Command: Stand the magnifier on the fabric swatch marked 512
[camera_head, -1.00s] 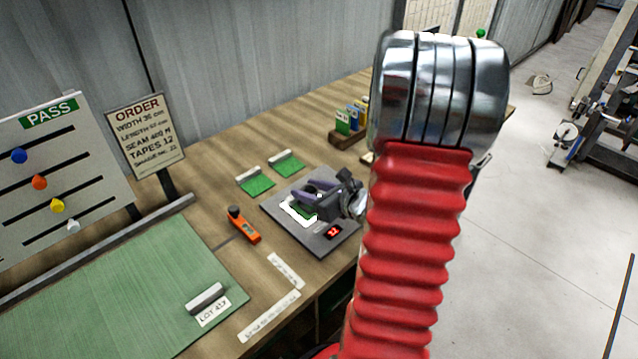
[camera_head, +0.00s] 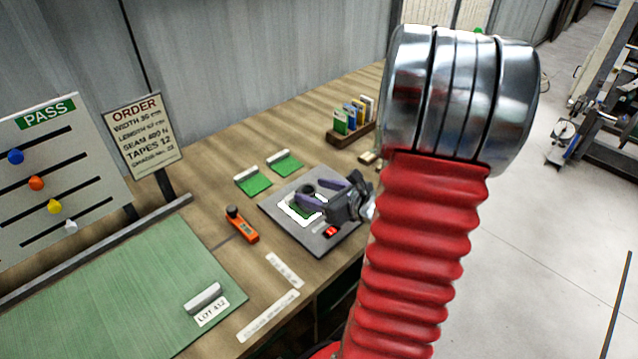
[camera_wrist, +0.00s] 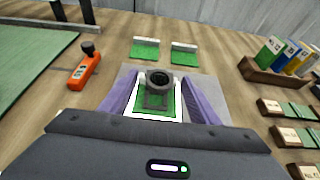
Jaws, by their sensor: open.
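The magnifier (camera_wrist: 159,86), a dark ring on a small frame-like stand, stands upright on a green piece of fabric (camera_wrist: 173,108) inside a white border on a grey plate. In the head view the dark magnifier (camera_head: 307,189) shows at the far side of that white border. My gripper (camera_wrist: 160,84) is open, its purple fingers on either side of the magnifier, with gaps visible. The gripper also shows over the plate in the head view (camera_head: 319,191). I cannot read any number on the fabric under the magnifier, and the 512 mark is not legible anywhere.
The grey plate (camera_head: 273,209) has a red display. An orange tool (camera_head: 241,225) lies left of it, two green swatches (camera_head: 252,182) behind. A card rack (camera_head: 352,131) stands further back. Labelled swatches (camera_wrist: 284,108) lie right in the wrist view. A green mat (camera_head: 110,285) lies left.

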